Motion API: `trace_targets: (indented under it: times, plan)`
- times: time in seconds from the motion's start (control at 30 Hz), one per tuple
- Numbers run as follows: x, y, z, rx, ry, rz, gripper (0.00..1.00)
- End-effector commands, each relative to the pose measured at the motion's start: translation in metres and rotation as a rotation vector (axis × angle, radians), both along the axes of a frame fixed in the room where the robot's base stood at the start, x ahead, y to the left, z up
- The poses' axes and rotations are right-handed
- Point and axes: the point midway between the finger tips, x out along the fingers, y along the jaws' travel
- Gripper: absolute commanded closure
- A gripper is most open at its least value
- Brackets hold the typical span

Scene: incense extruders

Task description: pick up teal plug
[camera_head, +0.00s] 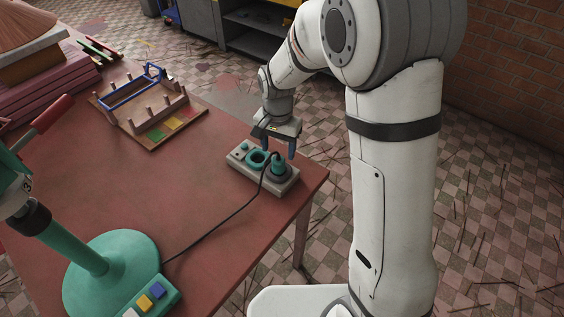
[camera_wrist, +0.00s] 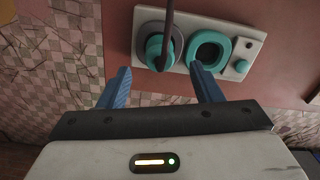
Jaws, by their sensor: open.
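The teal plug (camera_head: 279,166) sits in the dark round socket at the right end of a pale grey socket block (camera_head: 239,165) on the red table. In the wrist view the plug (camera_wrist: 154,47) is beyond the fingertips, roughly in line with the gap between them. Its dark cord (camera_wrist: 168,22) crosses in front of it and hides part of it. My gripper (camera_head: 273,147) is open, with its blue fingers pointing down over the block. In the wrist view the gripper (camera_wrist: 160,70) has nothing between its fingers.
Beside the plug is a teal-ringed socket (camera_wrist: 208,49) and a small teal knob (camera_wrist: 242,66). The cord runs across the table to a teal machine base (camera_head: 112,270). A wooden pegged rack (camera_head: 150,110) stands behind left. The table's right edge is close to the block.

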Motion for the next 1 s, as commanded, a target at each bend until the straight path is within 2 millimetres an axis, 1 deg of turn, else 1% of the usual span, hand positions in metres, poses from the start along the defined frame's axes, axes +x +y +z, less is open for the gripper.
trace_targets:
  times: [0.03, 0.17, 0.3, 0.4, 0.5, 0.7, 0.77, 1.0]
  plan:
    - [-0.001, 0.000, -0.006, -0.002, 0.004, 0.001, 0.41]
    - [-0.003, 0.000, -0.020, -0.002, 0.004, 0.002, 0.41]
    - [-0.005, 0.001, -0.042, -0.002, 0.005, 0.002, 0.41]
    - [-0.005, 0.001, -0.054, -0.002, 0.004, 0.003, 0.41]
    - [-0.004, 0.001, -0.060, -0.001, 0.001, 0.003, 0.41]
    - [-0.004, 0.001, -0.060, 0.000, 0.000, 0.004, 0.41]
    - [-0.004, 0.001, -0.060, 0.000, 0.000, 0.004, 0.44]
    - [-0.004, 0.002, -0.060, 0.000, 0.000, 0.004, 0.64]
